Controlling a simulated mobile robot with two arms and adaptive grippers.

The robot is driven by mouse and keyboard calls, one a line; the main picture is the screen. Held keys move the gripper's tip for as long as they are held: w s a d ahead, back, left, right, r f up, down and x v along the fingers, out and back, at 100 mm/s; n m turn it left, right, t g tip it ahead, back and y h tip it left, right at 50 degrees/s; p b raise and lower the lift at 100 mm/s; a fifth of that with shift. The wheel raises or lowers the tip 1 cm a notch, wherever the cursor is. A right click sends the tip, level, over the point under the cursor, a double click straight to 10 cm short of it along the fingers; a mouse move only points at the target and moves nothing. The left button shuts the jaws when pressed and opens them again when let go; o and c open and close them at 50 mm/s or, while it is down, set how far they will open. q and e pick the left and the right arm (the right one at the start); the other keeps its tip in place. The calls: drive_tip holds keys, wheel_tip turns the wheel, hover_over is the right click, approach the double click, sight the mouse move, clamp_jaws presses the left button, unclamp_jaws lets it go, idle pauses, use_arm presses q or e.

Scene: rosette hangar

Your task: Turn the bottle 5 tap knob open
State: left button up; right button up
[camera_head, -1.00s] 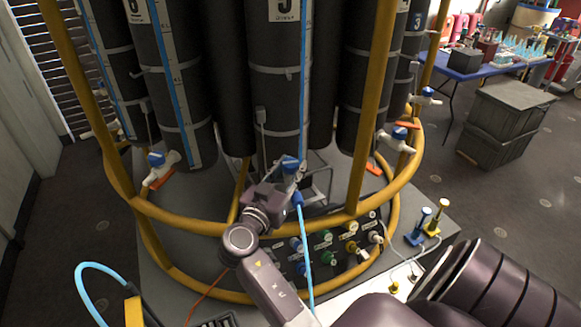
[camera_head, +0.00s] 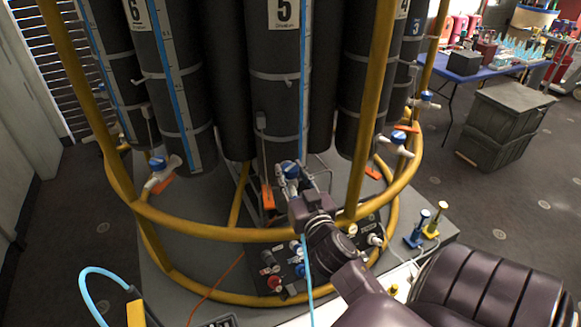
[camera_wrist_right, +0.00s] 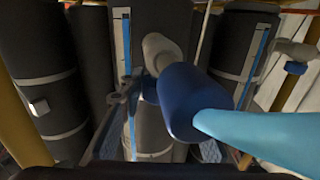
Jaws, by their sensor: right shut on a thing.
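Bottle 5 (camera_head: 284,50) is the dark cylinder with the "5" label in the middle of the head view. Its tap has a blue knob (camera_head: 290,170) near the bottle's foot. My right gripper (camera_head: 298,192) is at this tap from the front right and is shut on the knob; its fingers partly cover it. In the right wrist view the pale tap body (camera_wrist_right: 160,50) shows, with a dark blue fitting (camera_wrist_right: 182,105) and light blue hose (camera_wrist_right: 255,135) in front of it, hiding much of the grip. My left gripper is out of view.
A yellow tubular ring (camera_head: 200,232) and upright yellow posts surround the bottles, close to my right arm. A panel of coloured connectors (camera_head: 280,275) lies below. Neighbouring bottles have similar taps, one at left (camera_head: 160,166). Grey crates (camera_head: 500,125) stand at right.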

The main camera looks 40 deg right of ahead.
drive_tip(key=n+y, duration=0.1)
drive_tip(key=y, duration=0.1)
drive_tip(key=n+t+y+p, duration=0.1)
drive_tip(key=n+y+p, duration=0.1)
drive_tip(key=y, duration=0.1)
drive_tip(key=shift+d+r+n+t+y, duration=0.15)
drive_tip(key=shift+r+n+t+y, duration=0.15)
drive_tip(key=shift+n, duration=0.1)
drive_tip(key=shift+f+n+y+p, duration=0.1)
drive_tip(key=shift+n+y+p, duration=0.2)
drive_tip(key=shift+n+y, duration=0.65)
drive_tip(key=shift+f+n+y+p, duration=0.1)
drive_tip(key=shift+n+y+p, duration=0.3)
drive_tip(key=shift+y, duration=0.95)
drive_tip(key=shift+n+y, duration=0.25)
drive_tip(key=shift+y, duration=0.05)
drive_tip(key=o, duration=1.2)
drive_tip(key=shift+w+f, duration=0.1)
drive_tip(key=shift+w, duration=0.05)
